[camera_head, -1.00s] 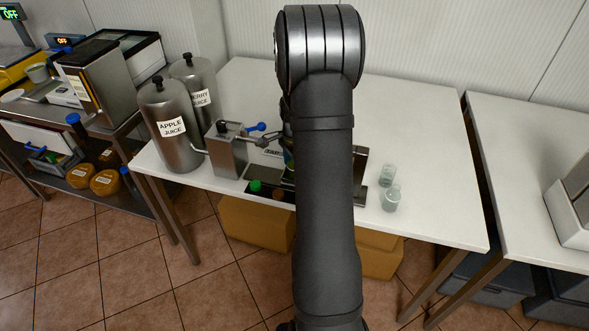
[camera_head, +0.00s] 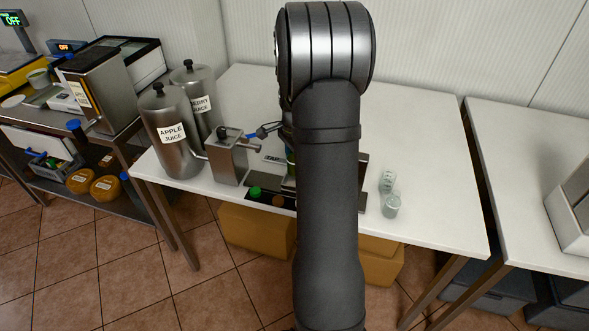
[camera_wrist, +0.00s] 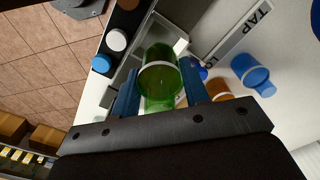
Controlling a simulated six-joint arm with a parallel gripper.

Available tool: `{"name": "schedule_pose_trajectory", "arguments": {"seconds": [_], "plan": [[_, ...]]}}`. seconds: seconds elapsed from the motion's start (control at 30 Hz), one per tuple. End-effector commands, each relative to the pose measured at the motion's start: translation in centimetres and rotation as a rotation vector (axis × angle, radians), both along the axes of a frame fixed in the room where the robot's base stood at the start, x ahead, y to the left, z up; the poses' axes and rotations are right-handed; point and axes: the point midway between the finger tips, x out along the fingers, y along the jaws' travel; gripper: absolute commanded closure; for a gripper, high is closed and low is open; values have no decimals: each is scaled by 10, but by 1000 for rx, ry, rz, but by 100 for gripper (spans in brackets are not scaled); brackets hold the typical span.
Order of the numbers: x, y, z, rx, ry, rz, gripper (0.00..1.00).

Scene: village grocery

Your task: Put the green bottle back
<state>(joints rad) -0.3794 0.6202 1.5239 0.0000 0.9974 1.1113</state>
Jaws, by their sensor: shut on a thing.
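The green bottle (camera_wrist: 160,82) is between the two blue fingers of my gripper (camera_wrist: 160,92) in the wrist view. The gripper is shut on it. The bottle has a pale band and overlaps a grey compartmented rack (camera_wrist: 123,68) in the picture; I cannot tell whether its base touches the rack. In the head view my arm hides the gripper and the bottle almost wholly. A dark strip at the front of the table there holds a green cap (camera_head: 255,192) and a brown one (camera_head: 278,200).
Apple juice (camera_head: 172,135) and berry juice (camera_head: 200,95) dispensers stand left, beside a metal box with a tap (camera_head: 227,160). The table's right back is clear.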

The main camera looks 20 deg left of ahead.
Motion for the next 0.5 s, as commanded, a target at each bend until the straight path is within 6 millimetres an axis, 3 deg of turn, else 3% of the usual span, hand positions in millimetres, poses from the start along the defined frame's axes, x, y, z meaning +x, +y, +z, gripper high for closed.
{"name": "schedule_pose_trajectory", "arguments": {"seconds": [0.1, 0.27, 0.37, 0.5], "plan": [[1, 0, 24, 2, -4, 0, 90], [5, 3, 42, 1, -2, -15, 90], [18, 12, 45, 0, 0, -62, 90], [51, 33, 43, 0, 0, -187, 90]]}}
